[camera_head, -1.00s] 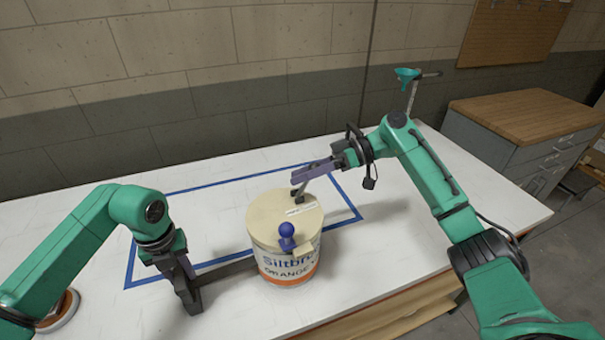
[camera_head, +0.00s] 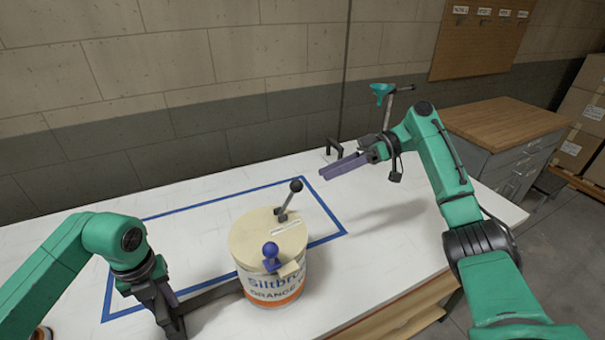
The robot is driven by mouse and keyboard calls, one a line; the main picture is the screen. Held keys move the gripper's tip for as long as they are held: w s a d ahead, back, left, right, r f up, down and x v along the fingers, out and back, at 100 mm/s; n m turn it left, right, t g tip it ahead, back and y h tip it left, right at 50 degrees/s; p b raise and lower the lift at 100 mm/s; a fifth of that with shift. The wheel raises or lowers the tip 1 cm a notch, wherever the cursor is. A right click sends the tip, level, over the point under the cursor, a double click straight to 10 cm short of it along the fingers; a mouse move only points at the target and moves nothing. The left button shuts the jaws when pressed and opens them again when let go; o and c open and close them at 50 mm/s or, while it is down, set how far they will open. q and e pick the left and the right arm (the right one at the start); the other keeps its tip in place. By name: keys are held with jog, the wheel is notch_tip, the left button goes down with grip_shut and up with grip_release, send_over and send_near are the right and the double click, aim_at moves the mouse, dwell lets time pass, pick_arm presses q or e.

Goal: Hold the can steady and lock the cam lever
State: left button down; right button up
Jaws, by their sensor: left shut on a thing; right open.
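A can (camera_head: 272,288) with an orange-banded "Siltbro..." label stands upright near the front of the white table. Its cream lid (camera_head: 255,231) carries a cam lever (camera_head: 287,202), a grey arm with a dark ball knob, tilted up at the lid's far right.
Blue tape (camera_head: 205,201) marks a rectangle on the table (camera_head: 390,225). A teal funnel on a stand (camera_head: 383,90) is at the back right. A wood-topped cabinet (camera_head: 500,125) stands beyond the right edge. The table between can and right arm is clear.

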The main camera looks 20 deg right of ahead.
pick_arm(q)
jog(key=c, duration=0.5)
grip_release()
